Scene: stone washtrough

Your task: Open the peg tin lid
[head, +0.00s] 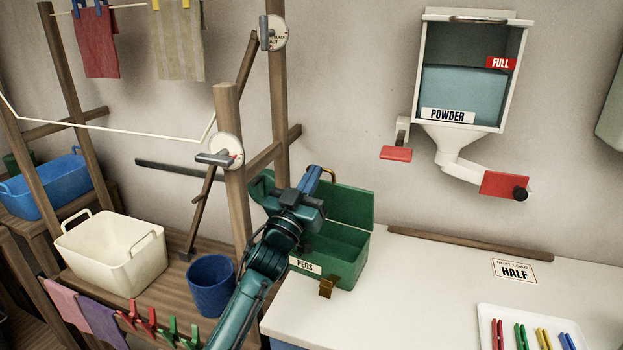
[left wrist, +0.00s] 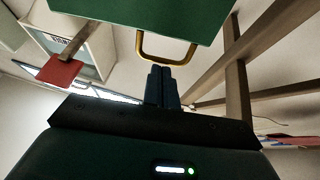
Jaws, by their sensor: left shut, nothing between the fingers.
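The green peg tin (head: 349,271), labelled PEGS, stands at the left end of the white counter, with a brass catch on its front. Its lid (head: 350,204) is raised at the back, and the part of the inside that shows looks empty. The lid also shows at the top of the left wrist view (left wrist: 130,18), with its brass handle (left wrist: 165,50). My left gripper (head: 314,180) is in front of the lid near the handle, covering part of lid and tin. In the wrist view its fingers (left wrist: 163,78) are shut and empty, close to the handle; contact cannot be told.
A powder dispenser (head: 510,90) with red levers hangs on the wall at the right. A tray (head: 484,328) of coloured pegs is at the front right of the counter. A blue bucket (head: 212,290) and a cream basin (head: 112,262) stand left of my arm, near wooden posts.

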